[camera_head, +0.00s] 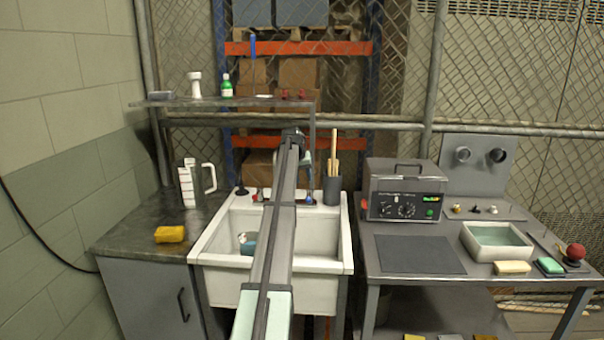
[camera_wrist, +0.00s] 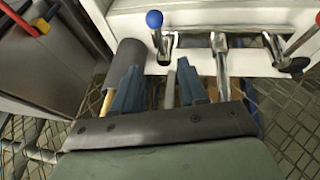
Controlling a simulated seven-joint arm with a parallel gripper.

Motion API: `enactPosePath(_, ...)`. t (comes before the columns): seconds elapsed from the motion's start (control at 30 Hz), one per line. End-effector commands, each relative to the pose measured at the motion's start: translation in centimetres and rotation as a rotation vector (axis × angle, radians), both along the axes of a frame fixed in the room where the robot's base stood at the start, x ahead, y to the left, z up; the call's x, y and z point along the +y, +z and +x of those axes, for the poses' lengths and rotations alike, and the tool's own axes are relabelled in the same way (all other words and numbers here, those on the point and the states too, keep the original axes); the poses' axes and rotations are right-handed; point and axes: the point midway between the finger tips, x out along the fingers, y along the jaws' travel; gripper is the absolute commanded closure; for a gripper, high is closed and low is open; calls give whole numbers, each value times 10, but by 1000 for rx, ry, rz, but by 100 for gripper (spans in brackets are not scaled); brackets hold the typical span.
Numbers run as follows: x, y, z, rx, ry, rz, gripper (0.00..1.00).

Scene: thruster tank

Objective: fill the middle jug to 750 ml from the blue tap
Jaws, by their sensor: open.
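A measuring jug (camera_head: 188,186) with a white scale and pale handle stands upright on the left counter; its fill level cannot be read. It is the only clear jug. The blue tap (camera_head: 309,200) is at the sink's back ledge, right of my arm; its blue knob (camera_wrist: 154,19) shows in the wrist view. The red tap (camera_head: 256,197) is left of my arm, and its lever (camera_wrist: 303,38) also shows in the wrist view. The spout (camera_wrist: 221,65) lies between the taps. My gripper (camera_wrist: 158,72) is open and empty, near the blue tap, apart from its knob.
The white sink (camera_head: 322,268) holds a blue-grey vessel (camera_head: 247,247), partly hidden by my arm. A dark holder (camera_head: 332,190) with wooden sticks stands close right of the blue tap. A shelf (camera_head: 230,103) spans above. A yellow sponge (camera_head: 170,234) lies on the left counter.

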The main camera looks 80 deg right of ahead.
Motion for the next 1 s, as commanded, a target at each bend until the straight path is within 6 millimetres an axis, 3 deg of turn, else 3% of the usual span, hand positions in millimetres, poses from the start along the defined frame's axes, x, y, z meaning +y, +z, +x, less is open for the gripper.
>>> enactPosePath(0.6,-37,-84,-17,1,0,-1,58)
enactPosePath(1.0,-43,-100,-19,1,0,-2,58)
